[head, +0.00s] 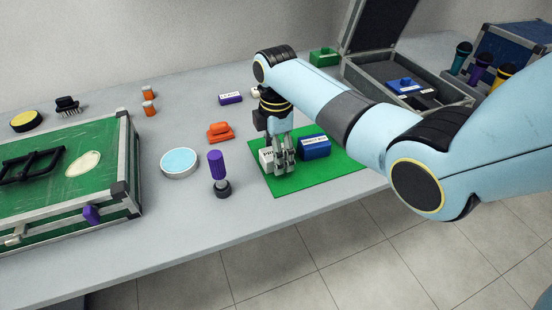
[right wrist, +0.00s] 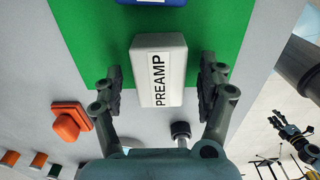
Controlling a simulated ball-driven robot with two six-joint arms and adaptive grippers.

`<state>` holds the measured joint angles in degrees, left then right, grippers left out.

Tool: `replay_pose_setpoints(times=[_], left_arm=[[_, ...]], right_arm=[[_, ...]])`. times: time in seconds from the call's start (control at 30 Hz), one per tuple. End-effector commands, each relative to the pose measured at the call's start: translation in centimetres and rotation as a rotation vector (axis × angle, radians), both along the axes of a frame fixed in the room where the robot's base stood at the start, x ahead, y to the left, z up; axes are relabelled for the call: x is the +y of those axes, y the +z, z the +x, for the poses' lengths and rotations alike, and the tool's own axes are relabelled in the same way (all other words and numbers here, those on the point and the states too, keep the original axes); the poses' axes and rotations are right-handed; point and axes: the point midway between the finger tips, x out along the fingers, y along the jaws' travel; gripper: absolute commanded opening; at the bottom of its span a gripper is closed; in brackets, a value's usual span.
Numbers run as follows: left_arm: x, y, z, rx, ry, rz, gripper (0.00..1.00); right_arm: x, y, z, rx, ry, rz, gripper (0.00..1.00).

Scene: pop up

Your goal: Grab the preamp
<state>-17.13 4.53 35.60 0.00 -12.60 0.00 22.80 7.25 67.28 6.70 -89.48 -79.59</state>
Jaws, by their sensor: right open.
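The preamp (right wrist: 158,72) is a white box with a black PREAMP label. It lies on the green mat (head: 318,180) near its left edge. In the head view the white preamp (head: 266,159) is partly hidden behind my right gripper (head: 284,165). In the right wrist view my right gripper (right wrist: 162,95) is open, with one finger on each side of the preamp. Small gaps show between the fingers and the box, so it is not clamped.
A blue box (head: 315,147) sits on the mat right of the preamp. An orange object (head: 221,131), a purple-handled tool (head: 217,168) and a light-blue disc (head: 179,162) lie to the left. A green case (head: 103,150) stands far left. An open case (head: 400,85) stands behind.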

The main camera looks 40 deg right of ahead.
Motion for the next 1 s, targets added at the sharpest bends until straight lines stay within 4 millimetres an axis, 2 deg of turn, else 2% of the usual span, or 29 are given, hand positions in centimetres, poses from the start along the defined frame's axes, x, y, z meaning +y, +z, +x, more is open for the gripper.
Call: replay_pose_setpoints(times=[0.1,0.3,0.83,1.0], left_arm=[[-0.17,-0.21,-0.10,0.002,0.001,-0.002,0.40],[-0.16,-0.17,-0.14,0.002,0.001,-0.002,0.40],[0.06,-0.16,-0.21,0.003,0.000,0.001,0.40],[0.11,-0.15,-0.22,0.004,-0.001,0.001,0.40]], right_arm=[[0.03,-0.74,0.01,0.000,0.000,0.000,0.75],[0.02,-0.71,0.03,-0.001,0.000,0.000,0.74],[0.03,-0.70,0.01,0.000,0.000,0.000,0.05],[0.03,-0.66,0.04,-0.001,0.000,0.000,0.05]])
